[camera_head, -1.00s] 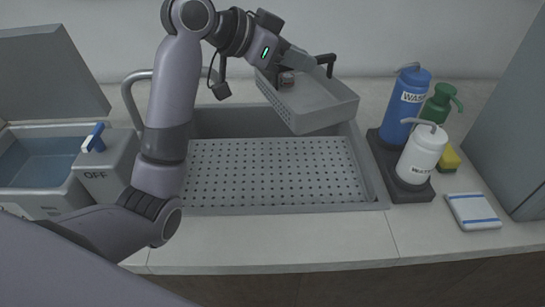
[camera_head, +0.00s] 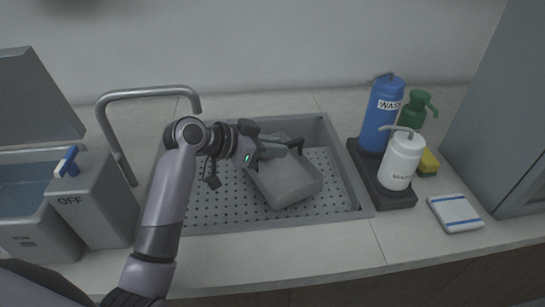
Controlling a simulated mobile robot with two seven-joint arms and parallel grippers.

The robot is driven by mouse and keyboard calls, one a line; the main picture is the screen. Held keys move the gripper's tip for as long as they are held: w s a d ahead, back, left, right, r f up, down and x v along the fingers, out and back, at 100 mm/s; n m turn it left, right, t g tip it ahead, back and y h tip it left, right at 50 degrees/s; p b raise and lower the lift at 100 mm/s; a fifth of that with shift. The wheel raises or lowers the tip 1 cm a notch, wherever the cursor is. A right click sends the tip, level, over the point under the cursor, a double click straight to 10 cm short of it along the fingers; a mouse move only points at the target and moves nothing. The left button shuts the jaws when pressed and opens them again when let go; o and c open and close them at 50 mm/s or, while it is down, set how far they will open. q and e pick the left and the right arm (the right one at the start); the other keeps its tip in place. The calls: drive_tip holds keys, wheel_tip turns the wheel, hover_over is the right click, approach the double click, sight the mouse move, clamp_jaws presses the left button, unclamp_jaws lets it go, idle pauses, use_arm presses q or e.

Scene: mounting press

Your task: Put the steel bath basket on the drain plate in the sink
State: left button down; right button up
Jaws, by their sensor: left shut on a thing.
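The steel bath basket (camera_head: 287,181) is a grey open box with a dark handle (camera_head: 292,145) at its far side. My left gripper (camera_head: 280,150) is shut on the basket at its far left side. The basket is inside the sink's outline, low over the perforated drain plate (camera_head: 222,203), and looks slightly turned. I cannot tell whether its underside touches the plate. The sink (camera_head: 364,203) has a grey rim. My right gripper is not in view.
A curved faucet (camera_head: 148,92) stands at the back left, near my left arm. At left is a water bath with an OFF box (camera_head: 95,205). Blue (camera_head: 381,115) and white (camera_head: 402,160) bottles stand on a dark tray right of the sink, with a folded cloth (camera_head: 456,212) beyond.

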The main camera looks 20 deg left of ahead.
sight(273, 175)
use_arm(q)
drive_tip(key=shift+f, duration=1.5)
drive_tip(key=c, duration=1.1)
unclamp_jaws()
drive_tip(key=shift+o, duration=0.2)
drive_tip(key=v, duration=0.7)
drive_tip(key=shift+s+a, duration=0.2)
drive_tip(key=shift+r, duration=0.1)
